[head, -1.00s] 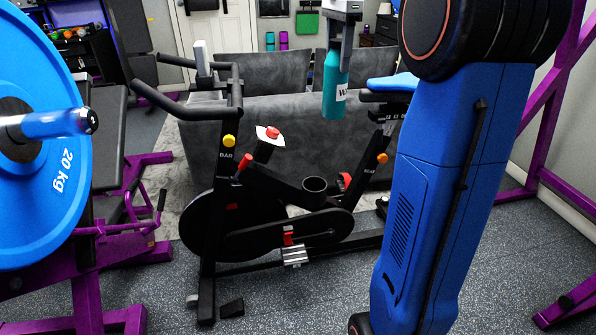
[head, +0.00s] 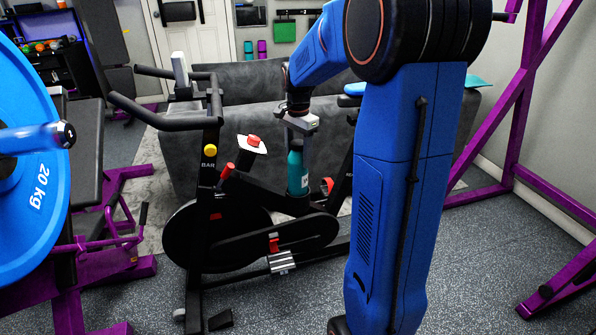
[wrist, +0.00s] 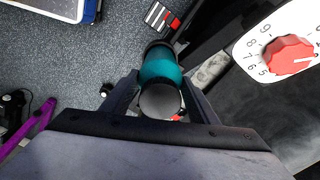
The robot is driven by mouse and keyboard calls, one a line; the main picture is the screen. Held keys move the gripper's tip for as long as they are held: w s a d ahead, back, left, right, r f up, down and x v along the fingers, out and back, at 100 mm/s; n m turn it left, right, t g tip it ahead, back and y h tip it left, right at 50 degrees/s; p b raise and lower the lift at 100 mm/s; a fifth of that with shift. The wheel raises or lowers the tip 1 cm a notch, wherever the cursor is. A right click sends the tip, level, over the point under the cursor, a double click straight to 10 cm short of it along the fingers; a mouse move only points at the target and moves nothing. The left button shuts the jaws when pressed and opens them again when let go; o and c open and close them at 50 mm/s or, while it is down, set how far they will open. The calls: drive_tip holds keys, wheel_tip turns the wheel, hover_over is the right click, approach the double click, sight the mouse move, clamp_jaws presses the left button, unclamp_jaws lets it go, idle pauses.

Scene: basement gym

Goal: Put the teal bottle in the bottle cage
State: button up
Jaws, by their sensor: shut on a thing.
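The teal bottle (head: 296,172) stands upright under my gripper (head: 297,146) in the head view, with a white label low on its side. My gripper is shut on the bottle near its top. In the wrist view the grey cap (wrist: 160,102) and teal body (wrist: 160,70) show between the two fingers (wrist: 161,97). The bottle cage (head: 291,206) is the black cup on the exercise bike's frame. The bottle's lower end is at the cage's mouth and appears to sit partly inside it; how deep is hard to tell.
The bike's handlebar (head: 165,105) and the white panel with a red dial (head: 253,141) stand left of the bottle. The dial is close on the right in the wrist view (wrist: 290,55). A grey sofa (head: 240,90) is behind. A blue weight plate (head: 35,190) is far left.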

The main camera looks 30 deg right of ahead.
sight(298, 173)
drive_tip(key=shift+f, duration=2.35)
drive_tip(key=o, duration=1.4)
